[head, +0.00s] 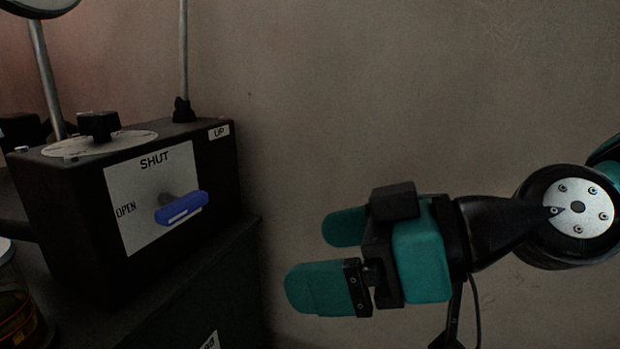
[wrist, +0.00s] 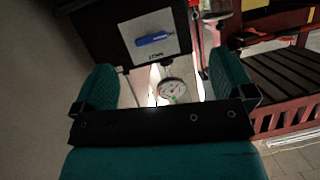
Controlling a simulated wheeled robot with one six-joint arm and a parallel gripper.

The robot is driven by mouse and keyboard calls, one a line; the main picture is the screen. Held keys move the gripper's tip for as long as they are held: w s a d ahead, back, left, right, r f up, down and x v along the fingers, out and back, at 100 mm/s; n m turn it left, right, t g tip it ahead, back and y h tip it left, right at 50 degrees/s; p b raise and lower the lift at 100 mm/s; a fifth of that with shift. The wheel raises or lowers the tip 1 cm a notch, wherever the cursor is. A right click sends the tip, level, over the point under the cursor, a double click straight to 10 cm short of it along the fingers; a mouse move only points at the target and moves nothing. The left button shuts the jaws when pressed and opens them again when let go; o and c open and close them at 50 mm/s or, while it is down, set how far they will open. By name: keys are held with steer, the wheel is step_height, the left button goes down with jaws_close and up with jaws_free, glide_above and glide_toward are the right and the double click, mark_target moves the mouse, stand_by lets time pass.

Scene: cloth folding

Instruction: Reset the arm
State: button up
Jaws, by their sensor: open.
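My gripper (head: 325,258) is at the right of the head view, with teal fingers pointing left, apart from the black control box. In the wrist view the gripper (wrist: 165,92) shows a wide gap between its two teal fingers, with nothing held. The black control box (head: 60,195) stands at the left, with a white panel lettered SHUT and OPEN. A blue lever handle (head: 182,207) on the panel points to the right. The blue handle also shows in the wrist view (wrist: 152,39), beyond the fingers.
A black knob (head: 98,124) sits on a round dial on the box top. A thin upright rod rises beside the UP label (head: 220,132). A glass vessel (head: 15,300) is at the lower left. The wrist view shows a round gauge (wrist: 172,90) and dark slatted shelving (wrist: 285,80).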

steer(key=s+d+r+m+g+h+p, duration=0.2)
steer(key=s+d+r+m+h+p, duration=0.15)
steer(key=d+h+p, duration=0.2)
steer(key=s+d+r+m+g+h+p, duration=0.2)
steer(key=d+r+m+h+p, duration=0.15)
steer(key=d+p, duration=0.35)
step_height(320, 180, up, 36)
steer(key=p, duration=3.6)
steer(key=shift+r+n+p, duration=0.15)
steer(key=shift+n+p, duration=0.15)
steer(key=shift+p, duration=0.05)
